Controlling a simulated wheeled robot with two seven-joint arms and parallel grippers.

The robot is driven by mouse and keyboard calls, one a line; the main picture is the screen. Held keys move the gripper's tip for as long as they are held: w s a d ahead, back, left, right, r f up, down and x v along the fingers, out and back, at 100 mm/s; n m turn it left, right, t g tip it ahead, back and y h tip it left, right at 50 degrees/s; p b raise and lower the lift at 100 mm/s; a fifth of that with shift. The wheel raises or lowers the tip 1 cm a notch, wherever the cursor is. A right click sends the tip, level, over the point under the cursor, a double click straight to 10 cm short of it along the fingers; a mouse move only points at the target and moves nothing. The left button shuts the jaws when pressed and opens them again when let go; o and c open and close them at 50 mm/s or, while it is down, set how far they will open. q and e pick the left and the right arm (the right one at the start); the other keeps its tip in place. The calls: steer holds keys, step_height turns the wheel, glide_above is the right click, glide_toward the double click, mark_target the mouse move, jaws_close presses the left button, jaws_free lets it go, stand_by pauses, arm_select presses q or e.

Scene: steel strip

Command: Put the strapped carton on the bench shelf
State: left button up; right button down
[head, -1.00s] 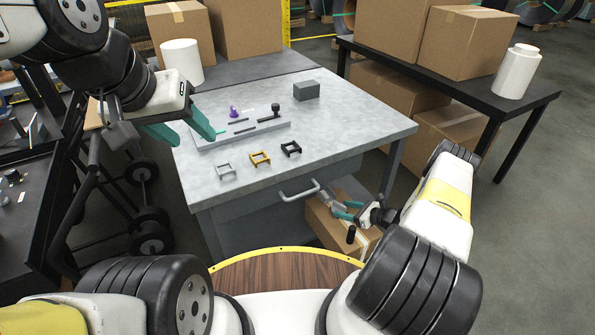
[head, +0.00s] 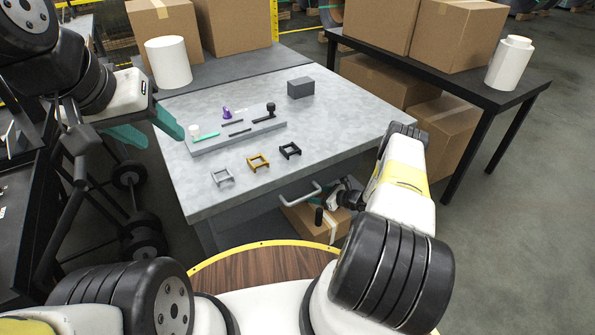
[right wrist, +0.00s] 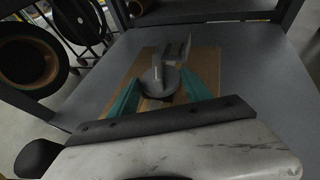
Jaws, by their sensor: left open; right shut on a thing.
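The strapped carton (head: 303,222) is a brown box with a pale strap, low at the front of the grey bench (head: 345,125), under its pull handle. In the right wrist view the carton (right wrist: 208,62) lies over a flat grey surface (right wrist: 245,70), apparently the bench shelf; I cannot tell whether it touches it. My right gripper (right wrist: 160,92) is shut on a grey fitting (right wrist: 162,76) on the carton, a teal finger at each side. In the head view the arm partly hides this grip. My left gripper (head: 150,125) is open and empty, left of the bench top.
The bench top holds a grey tray (head: 205,147) with small parts, several small brackets (head: 258,162) and a dark block (head: 300,87). A black table (head: 520,80) with cartons stands right. A black cart (head: 130,200) stands left. Floor is free at right.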

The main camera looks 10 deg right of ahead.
steer(key=shift+w+a+r, duration=0.1)
steer(key=shift+w+a, duration=0.5)
steer(key=shift+w, duration=0.15)
steer(key=shift+w+a+f, duration=0.1)
steer(key=shift+a+f, duration=0.1)
steer(key=shift+d+f, duration=0.1)
steer(key=shift+d, duration=0.1)
steer(key=shift+a, duration=0.1)
steer(key=shift+c, duration=2.3)
jaws_free()
steer(key=shift+f, duration=0.2)
